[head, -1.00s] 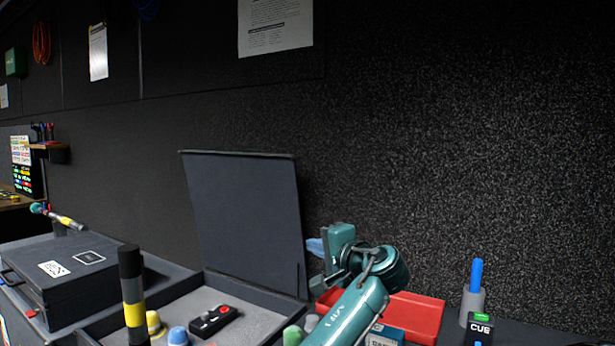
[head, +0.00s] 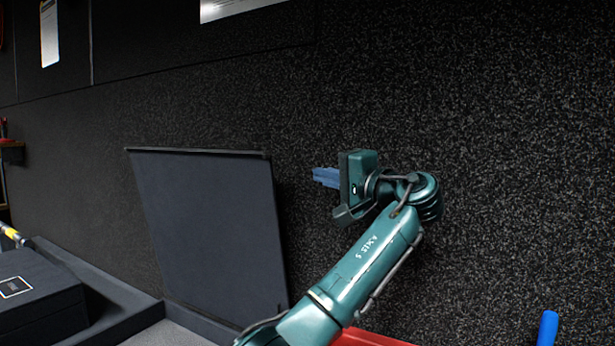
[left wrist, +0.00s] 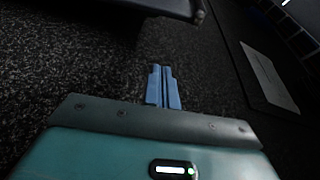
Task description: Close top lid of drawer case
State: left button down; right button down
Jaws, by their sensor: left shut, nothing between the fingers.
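The top lid (head: 212,232) of the drawer case stands open and upright, a dark grey panel in the head view. A bare part of the open case interior (head: 180,335) shows at the bottom edge below it. My left gripper (head: 322,177) is to the right of the lid's upper right corner, apart from it in the picture, with its blue fingers pointing left. In the left wrist view the blue fingers (left wrist: 163,85) are together and empty. A dark panel edge (left wrist: 150,8) at the top of that view is probably the lid. My right gripper is not in view.
A closed dark case (head: 40,290) sits at the lower left. A red tray (head: 365,338) shows below my left arm, and a blue object (head: 548,328) stands at the lower right. A dark speckled wall (head: 520,150) rises behind everything, with papers on it.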

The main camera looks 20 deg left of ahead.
pick_arm(q)
jog(key=p+x, duration=0.1)
jog(key=x, duration=0.7)
jog(key=shift+a+r, duration=0.2)
jog(key=shift+a, duration=0.25)
jog(key=shift+s+a+f, duration=0.1)
jog(key=shift+s+f, duration=0.2)
jog(key=shift+s+a+f, duration=0.1)
jog(key=shift+s+f, duration=0.1)
jog(key=shift+s, duration=1.4)
jog(key=shift+s+a+f, duration=0.1)
